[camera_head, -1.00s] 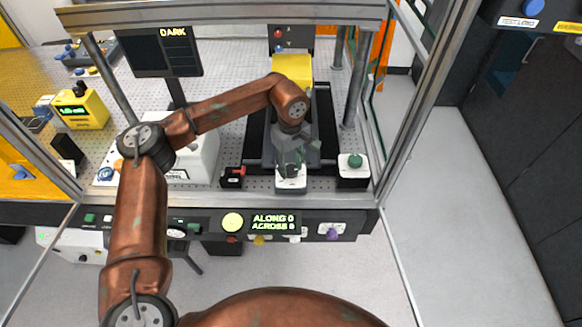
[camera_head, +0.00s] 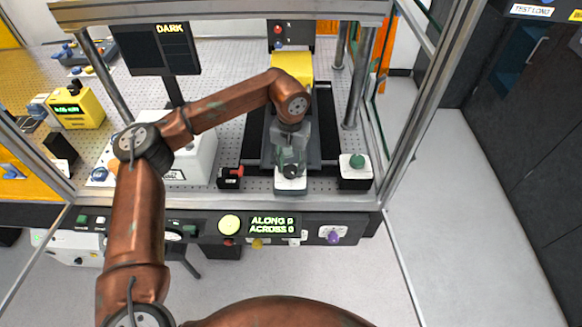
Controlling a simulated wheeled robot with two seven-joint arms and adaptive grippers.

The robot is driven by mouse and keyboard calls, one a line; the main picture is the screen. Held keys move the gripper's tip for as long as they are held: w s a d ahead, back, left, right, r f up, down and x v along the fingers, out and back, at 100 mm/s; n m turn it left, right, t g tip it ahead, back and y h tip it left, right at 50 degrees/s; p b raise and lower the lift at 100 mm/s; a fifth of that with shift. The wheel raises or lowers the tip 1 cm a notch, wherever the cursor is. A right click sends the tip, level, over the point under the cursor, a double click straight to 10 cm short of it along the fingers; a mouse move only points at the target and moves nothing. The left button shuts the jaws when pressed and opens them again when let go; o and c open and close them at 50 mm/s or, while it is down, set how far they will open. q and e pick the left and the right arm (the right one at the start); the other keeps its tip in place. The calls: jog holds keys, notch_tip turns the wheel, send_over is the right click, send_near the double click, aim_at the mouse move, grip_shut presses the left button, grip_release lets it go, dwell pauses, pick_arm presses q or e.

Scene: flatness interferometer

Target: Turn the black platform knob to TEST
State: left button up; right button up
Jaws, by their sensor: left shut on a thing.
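The black platform knob (camera_head: 291,171) is on a small white block (camera_head: 290,187) at the front of the dark platform (camera_head: 323,155). My left gripper (camera_head: 290,163) comes down on it from above and is shut around the knob. The fingers cover much of the knob, so its pointer and the TEST mark cannot be made out. My right gripper is not in view.
A green knob on a white-topped block (camera_head: 355,163) stands close on the right. A small black and red part (camera_head: 231,176) is on the left. The metal frame (camera_head: 420,95) borders the bench. The front panel has an ALONG/ACROSS display (camera_head: 272,225). The screen (camera_head: 158,50) reads DARK.

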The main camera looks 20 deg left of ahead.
aim_at(291, 169)
pick_arm(q)
jog(key=shift+r+m+b, duration=0.1)
jog(key=shift+m+b, duration=0.4)
jog(key=shift+m, duration=1.7)
jog(key=o, duration=1.2)
jog(key=shift+c, duration=0.2)
notch_tip(291, 169, up, 12)
